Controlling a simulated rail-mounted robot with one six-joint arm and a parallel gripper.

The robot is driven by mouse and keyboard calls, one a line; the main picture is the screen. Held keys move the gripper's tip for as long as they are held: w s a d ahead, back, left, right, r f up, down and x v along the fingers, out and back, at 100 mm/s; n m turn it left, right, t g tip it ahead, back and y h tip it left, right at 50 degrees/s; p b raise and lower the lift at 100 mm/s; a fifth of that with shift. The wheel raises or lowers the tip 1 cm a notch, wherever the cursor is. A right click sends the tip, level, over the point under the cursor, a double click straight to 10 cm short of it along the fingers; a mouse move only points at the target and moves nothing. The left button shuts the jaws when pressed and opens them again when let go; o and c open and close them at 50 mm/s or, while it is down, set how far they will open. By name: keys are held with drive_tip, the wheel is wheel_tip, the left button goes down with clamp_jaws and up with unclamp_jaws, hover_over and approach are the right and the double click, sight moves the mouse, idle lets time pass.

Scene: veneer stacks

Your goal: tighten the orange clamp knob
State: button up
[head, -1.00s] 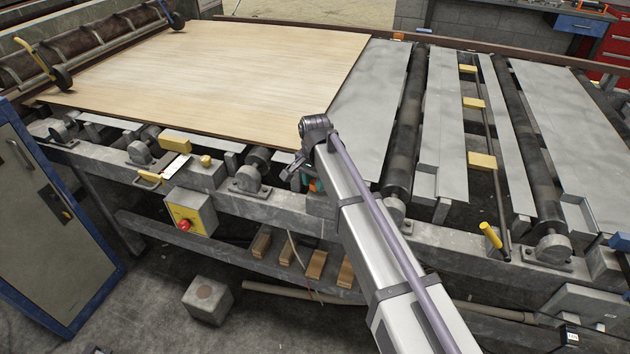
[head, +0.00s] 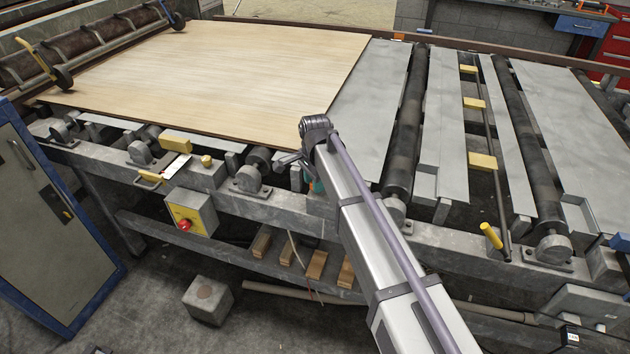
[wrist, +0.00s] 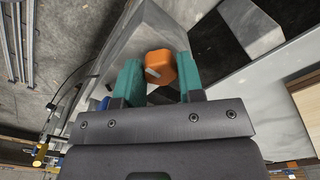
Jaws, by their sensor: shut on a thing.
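The orange clamp knob (wrist: 160,67) shows in the wrist view between the two teal fingers of my gripper (wrist: 158,80). The fingers are shut on the knob, one on each side. A pale mark shows on the knob's face. In the head view my arm hides the knob, and only a sliver of my gripper's teal (head: 317,187) shows beside the arm, at the front beam of the roller table.
A large veneer sheet (head: 220,75) lies on the table to the left. Dark rollers (head: 405,130) and grey plates (head: 365,100) lie to the right. A yellow box with a red button (head: 190,212) hangs on the front beam (head: 215,200). A grey cabinet (head: 45,215) stands at left.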

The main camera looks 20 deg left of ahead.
drive_tip(key=o, duration=0.9)
wheel_tip(320, 180, up, 11)
drive_tip(key=p, duration=1)
drive_tip(key=shift+f+p, duration=0.15)
drive_tip(key=shift+p, duration=0.25)
